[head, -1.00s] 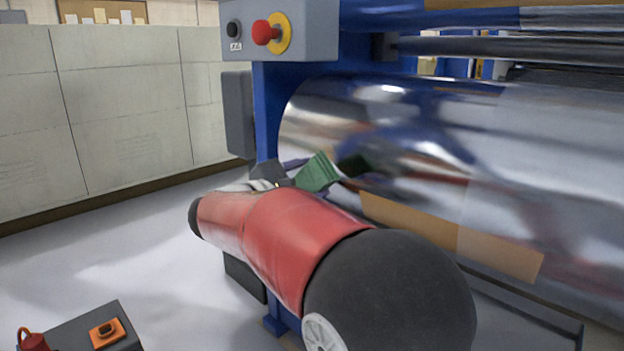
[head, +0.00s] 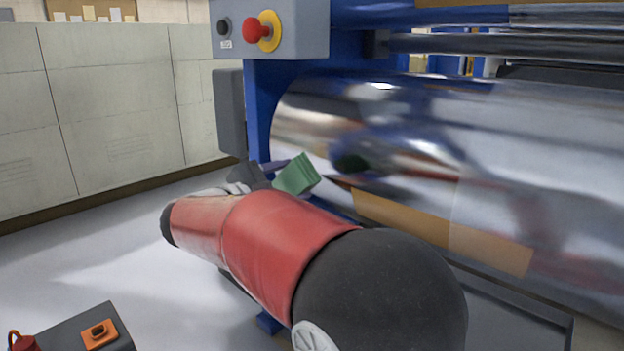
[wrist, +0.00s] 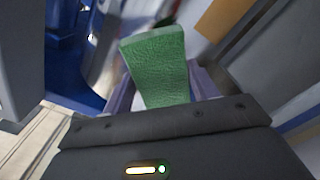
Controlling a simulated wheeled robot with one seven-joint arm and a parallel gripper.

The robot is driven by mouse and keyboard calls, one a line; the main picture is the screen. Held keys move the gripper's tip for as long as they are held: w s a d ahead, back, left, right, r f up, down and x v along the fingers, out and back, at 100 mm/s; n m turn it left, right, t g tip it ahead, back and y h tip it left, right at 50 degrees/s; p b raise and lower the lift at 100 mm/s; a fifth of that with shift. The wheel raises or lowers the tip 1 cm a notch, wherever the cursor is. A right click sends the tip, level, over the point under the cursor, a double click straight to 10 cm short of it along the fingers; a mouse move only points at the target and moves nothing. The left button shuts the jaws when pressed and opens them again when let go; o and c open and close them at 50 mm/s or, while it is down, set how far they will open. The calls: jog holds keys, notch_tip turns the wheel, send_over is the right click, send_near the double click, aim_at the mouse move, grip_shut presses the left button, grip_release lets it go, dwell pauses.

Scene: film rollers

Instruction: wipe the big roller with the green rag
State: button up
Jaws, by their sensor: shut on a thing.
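The big roller (head: 440,150) is a shiny mirror-like cylinder lying across the right half of the head view. My gripper (head: 275,168) is left of its near-left face, partly hidden behind my red arm. It is shut on the green rag (head: 297,175), a folded pad. A dark green reflection of the rag shows on the roller, with a gap between rag and reflection, so the rag looks apart from the surface. In the wrist view the rag (wrist: 157,65) stands up between the purple fingers of my gripper (wrist: 160,92).
A blue machine frame (head: 258,120) and a grey control box (head: 300,32) with a red button stand left of the roller. A grey cabinet (head: 110,100) is at the back left. The floor between is clear.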

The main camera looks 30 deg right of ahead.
aim_at(331, 159)
jog(key=shift+d, duration=0.1)
jog(key=shift+r+p+x, duration=0.25)
jog(key=shift+x, duration=0.8)
jog(key=shift+r+p+x, duration=0.25)
jog(key=shift+x, duration=0.75)
jog(key=shift+r+p+x, duration=0.2)
jog(key=shift+p+x, duration=0.05)
jog(key=shift+x, duration=0.8)
jog(key=shift+d, duration=0.15)
jog(key=shift+x, duration=1.15)
jog(key=shift+s+d+b, duration=0.3)
jog(key=shift+s+b, duration=0.1)
jog(key=shift+s, duration=0.55)
jog(key=shift+s+d+b, duration=0.3)
jog(key=shift+s+b, duration=0.1)
jog(key=shift+s, duration=0.5)
jog(key=shift+d, duration=0.15)
jog(key=shift+w+a+p, duration=0.3)
jog(key=shift+w, duration=0.65)
jog(key=shift+w+a+p, duration=0.3)
jog(key=shift+w, duration=0.7)
